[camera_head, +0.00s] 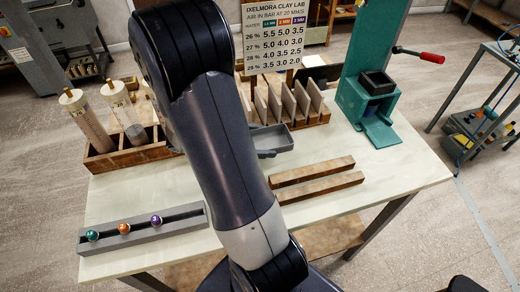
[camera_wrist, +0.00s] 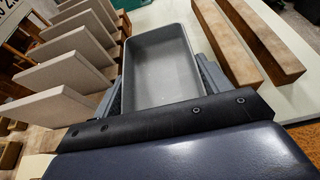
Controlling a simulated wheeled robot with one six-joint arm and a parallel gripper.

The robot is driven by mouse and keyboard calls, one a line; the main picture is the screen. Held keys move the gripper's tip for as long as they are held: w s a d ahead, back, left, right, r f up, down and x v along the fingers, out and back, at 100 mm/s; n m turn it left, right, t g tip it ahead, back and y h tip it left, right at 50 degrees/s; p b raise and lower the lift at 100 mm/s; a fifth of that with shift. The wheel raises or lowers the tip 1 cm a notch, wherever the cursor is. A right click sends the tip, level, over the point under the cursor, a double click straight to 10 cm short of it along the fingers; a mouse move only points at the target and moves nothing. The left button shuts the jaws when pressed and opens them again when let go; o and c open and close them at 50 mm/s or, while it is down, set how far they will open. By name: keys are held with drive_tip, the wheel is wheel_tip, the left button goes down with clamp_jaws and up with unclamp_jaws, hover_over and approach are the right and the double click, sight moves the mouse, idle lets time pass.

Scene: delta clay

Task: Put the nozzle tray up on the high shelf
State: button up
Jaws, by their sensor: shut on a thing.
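An empty, open grey tray (camera_wrist: 160,70), which I take as the nozzle tray, fills the middle of the wrist view. My gripper (camera_wrist: 163,82) is shut on it, with a finger along each side. In the head view the tray (camera_head: 274,141) shows just right of my arm, over the workbench; my arm hides part of it and the gripper. I cannot tell whether it touches the bench. I cannot tell for sure which surface is the high shelf.
Upright tiles (camera_head: 295,103) in a wooden rack stand close left of the tray in the wrist view. Two wooden bars (camera_head: 318,180) lie to its right. A grey rack (camera_head: 190,222) holds green, orange and purple nozzles. A green press (camera_head: 372,75) and a cart (camera_head: 485,130) stand right.

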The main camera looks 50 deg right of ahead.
drive_tip(key=shift+f, duration=2.1)
drive_tip(key=shift+f, duration=0.2)
drive_tip(key=o, duration=0.8)
drive_tip(key=shift+c, duration=0.2)
drive_tip(key=shift+r, duration=0.15)
